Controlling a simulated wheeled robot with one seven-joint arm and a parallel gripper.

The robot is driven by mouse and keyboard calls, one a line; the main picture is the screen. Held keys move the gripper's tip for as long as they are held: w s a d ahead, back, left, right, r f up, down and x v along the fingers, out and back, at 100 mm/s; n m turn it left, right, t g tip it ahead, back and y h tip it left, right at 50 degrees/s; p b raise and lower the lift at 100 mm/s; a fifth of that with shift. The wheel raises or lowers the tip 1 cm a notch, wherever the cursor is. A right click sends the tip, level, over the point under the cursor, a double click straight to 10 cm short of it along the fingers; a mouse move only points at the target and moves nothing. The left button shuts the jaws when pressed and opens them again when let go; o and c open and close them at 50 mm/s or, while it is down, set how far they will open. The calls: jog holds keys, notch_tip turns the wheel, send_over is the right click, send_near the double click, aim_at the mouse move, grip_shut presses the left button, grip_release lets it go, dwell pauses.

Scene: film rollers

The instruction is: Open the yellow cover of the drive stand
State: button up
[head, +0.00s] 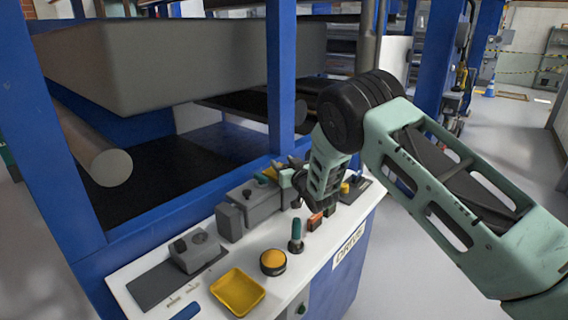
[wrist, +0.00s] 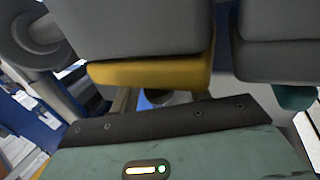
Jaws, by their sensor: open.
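The drive stand has a white top (head: 140,262) with a DRIVE label on its front edge. A yellow part, apparently the cover (head: 268,175), shows in a small patch beside my gripper among grey housings; my arm hides much of it. In the wrist view a yellow band (wrist: 150,73) runs along the lower edge of a large grey block. My gripper (head: 284,174) is open over the grey housings, pointing left and inward. I cannot tell whether it touches the yellow part.
A grey box (head: 197,250), a yellow tray (head: 238,292), an orange-yellow round button (head: 273,262) and a teal-handled lever (head: 296,236) stand on the near part of the top. A blue post (head: 281,80) rises close behind my gripper. Rollers lie beyond.

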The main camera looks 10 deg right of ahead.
grip_shut()
